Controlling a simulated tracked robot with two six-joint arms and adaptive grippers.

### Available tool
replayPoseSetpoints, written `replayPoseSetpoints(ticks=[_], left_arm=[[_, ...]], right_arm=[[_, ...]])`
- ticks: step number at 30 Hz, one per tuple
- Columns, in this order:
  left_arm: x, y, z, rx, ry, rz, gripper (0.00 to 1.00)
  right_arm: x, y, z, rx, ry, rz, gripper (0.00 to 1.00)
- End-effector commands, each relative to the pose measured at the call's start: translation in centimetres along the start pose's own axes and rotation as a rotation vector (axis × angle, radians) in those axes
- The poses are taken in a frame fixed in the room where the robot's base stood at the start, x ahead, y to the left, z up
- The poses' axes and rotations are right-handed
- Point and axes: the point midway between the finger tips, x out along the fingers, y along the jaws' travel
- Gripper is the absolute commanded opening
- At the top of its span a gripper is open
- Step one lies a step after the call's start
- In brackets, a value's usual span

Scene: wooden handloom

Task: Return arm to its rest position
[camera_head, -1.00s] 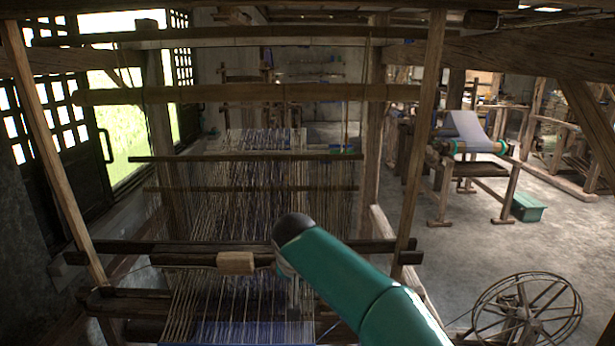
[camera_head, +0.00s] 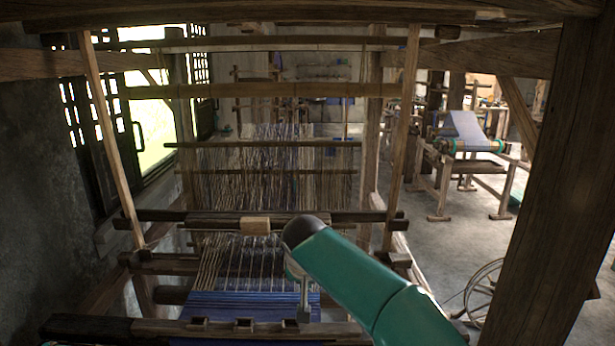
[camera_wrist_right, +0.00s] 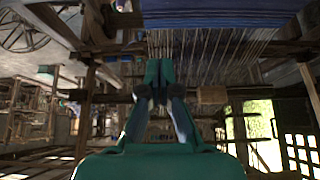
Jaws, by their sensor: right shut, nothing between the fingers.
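My right arm, a green tube with a dark rounded end, reaches in from the lower right in the head view, in front of the loom. Part of my right gripper (camera_head: 304,297) hangs below that end, over the blue cloth; the arm hides much of it. In the right wrist view my right gripper (camera_wrist_right: 159,72) is shut with nothing between its fingers. Loom threads and a blue cloth (camera_wrist_right: 215,12) show beyond it.
The wooden handloom (camera_head: 238,90) has warp threads (camera_head: 265,175), a small wooden block (camera_head: 255,226) and blue cloth (camera_head: 215,305) at the front. A thick dark post (camera_head: 560,170) stands close at right. A spoked wheel (camera_head: 483,290) is partly behind it.

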Motion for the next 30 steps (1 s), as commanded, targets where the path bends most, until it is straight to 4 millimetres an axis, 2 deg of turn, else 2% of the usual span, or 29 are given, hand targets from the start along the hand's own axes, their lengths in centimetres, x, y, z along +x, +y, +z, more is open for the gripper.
replayPoseSetpoints(ticks=[2,3,10,13,17,20,23,26,27,29,30], left_arm=[[0.0,0.0,0.0,0.0,0.001,0.0,0.31],[0.1,0.0,0.0,0.0,0.0,0.0,0.31],[0.3,-0.1,0.0,0.0,0.001,0.0,0.31],[0.4,-0.1,0.0,0.0,0.001,0.0,0.31],[0.5,-0.2,0.0,0.0,0.0,0.0,0.31],[0.7,-0.2,0.0,0.0,0.0,0.0,0.31],[0.8,-0.3,0.0,0.0,0.0,0.0,0.31],[1.0,-0.4,0.0,0.0,0.0,0.0,0.31],[1.1,-0.4,0.0,0.0,0.0,0.0,0.31],[1.2,-0.4,0.0,0.0,0.0,0.0,0.31],[1.3,-0.5,0.0,0.0,0.0,0.0,0.31]], right_arm=[[0.0,0.2,0.0,0.002,0.0,0.001,0.0],[0.7,1.4,0.0,0.018,-0.007,0.013,0.0],[3.4,6.2,0.4,0.077,-0.045,0.058,0.0],[5.1,8.3,1.6,0.093,-0.084,0.084,0.0],[7.8,10.9,4.4,0.11,-0.162,0.113,0.0],[10.2,12.9,7.7,0.126,-0.242,0.129,0.0],[13.2,14.9,12.4,0.146,-0.342,0.126,0.0],[16.4,16.6,19.0,0.166,-0.462,0.092,0.0],[17.4,17.0,21.9,0.177,-0.509,0.071,0.0],[18.6,17.3,26.4,0.194,-0.575,0.032,0.0],[19.1,17.3,29.5,0.207,-0.615,0.002,0.0]])
